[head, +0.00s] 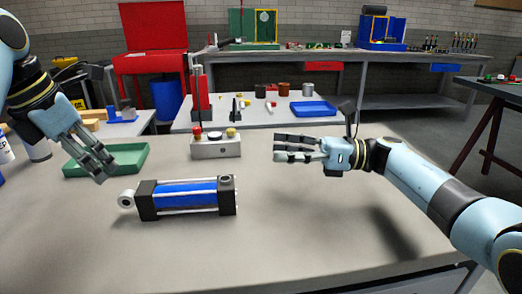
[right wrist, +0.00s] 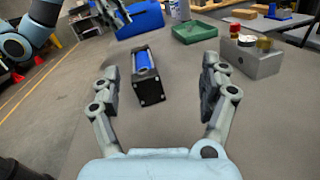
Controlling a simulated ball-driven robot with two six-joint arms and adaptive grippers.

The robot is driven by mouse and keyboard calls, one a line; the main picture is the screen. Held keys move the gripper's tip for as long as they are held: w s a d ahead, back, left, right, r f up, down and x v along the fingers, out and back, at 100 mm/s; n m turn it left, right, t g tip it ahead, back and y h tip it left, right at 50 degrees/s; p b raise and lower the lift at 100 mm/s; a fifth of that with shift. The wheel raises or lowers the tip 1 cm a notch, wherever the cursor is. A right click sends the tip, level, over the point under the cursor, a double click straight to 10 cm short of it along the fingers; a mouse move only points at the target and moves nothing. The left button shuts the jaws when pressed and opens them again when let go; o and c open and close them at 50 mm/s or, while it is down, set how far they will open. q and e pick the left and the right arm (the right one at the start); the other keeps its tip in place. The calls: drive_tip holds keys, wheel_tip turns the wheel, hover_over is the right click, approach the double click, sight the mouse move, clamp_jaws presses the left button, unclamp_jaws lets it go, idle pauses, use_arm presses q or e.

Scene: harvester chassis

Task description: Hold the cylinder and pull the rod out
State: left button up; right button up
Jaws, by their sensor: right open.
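The cylinder (head: 187,197) lies on the table, with a blue barrel between two black end blocks. A round metal rod eye (head: 126,199) sticks out at its left end. My left gripper (head: 97,168) hangs in the air above and to the left of the cylinder, near the rod eye; whether its fingers are apart is unclear. My right gripper (head: 285,150) is open and empty, to the right of the cylinder and above the table. In the right wrist view the cylinder's black end (right wrist: 149,90) shows ahead, between the spread fingers (right wrist: 160,95) but beyond them.
A grey control box (head: 215,145) with coloured knobs stands behind the cylinder. A green tray (head: 105,159) lies at the back left, behind my left gripper. The table's front and right are clear. Further back are another table with a blue tray (head: 313,108) and a workbench.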

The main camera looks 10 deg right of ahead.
drive_tip(key=s+a+n+g, duration=0.2)
drive_tip(key=a+n+g, duration=0.1)
drive_tip(key=a+n, duration=0.15)
approach(223, 188)
drive_tip(key=w+a, duration=0.1)
drive_tip(key=w+a+f, duration=0.1)
drive_tip(key=shift+w+a+g, duration=0.2)
drive_tip(key=shift+w+g, duration=0.1)
drive_tip(key=shift+w, duration=0.05)
drive_tip(key=a, duration=0.7)
drive_tip(key=shift+w+a+f, duration=0.2)
drive_tip(key=shift+a+f, duration=0.05)
drive_tip(key=shift+f, duration=0.05)
clamp_jaws()
idle(1.1)
